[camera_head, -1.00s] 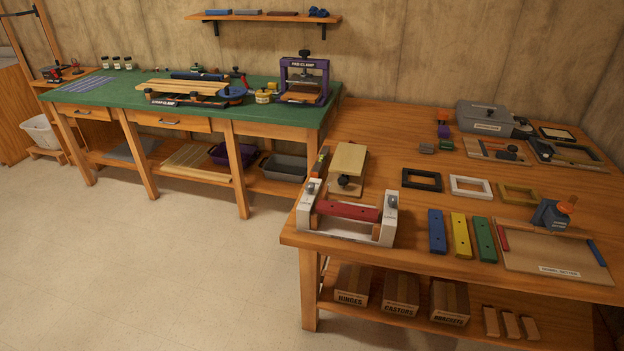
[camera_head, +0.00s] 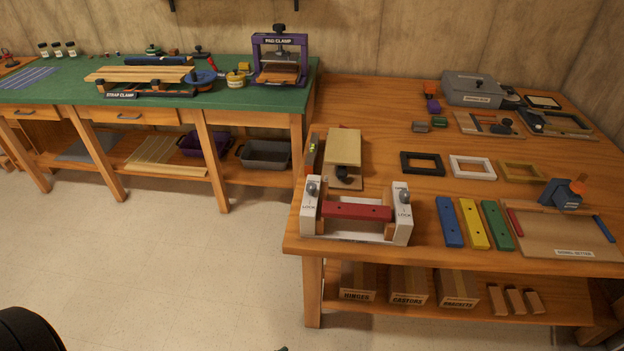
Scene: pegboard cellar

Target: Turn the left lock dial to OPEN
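A white lock fixture stands at the front left corner of the wooden bench, with a red bar (camera_head: 357,211) across its middle. Its left lock dial (camera_head: 312,189) is a grey knob on the left white post (camera_head: 311,212). Its right lock dial (camera_head: 404,196) is a similar knob on the right white post (camera_head: 401,220). Both posts carry the word LOCK; the dials' exact settings are too small to read. Neither of my grippers is in view. A dark rounded shape, perhaps part of my arm, shows at the lower left corner.
Blue, yellow and green bars (camera_head: 473,223) lie right of the fixture. A clamped wooden board (camera_head: 343,149) and a level stand behind it. The green workbench (camera_head: 225,102) is at left. Labelled boxes (camera_head: 408,285) sit on the lower shelf. The floor in front is clear.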

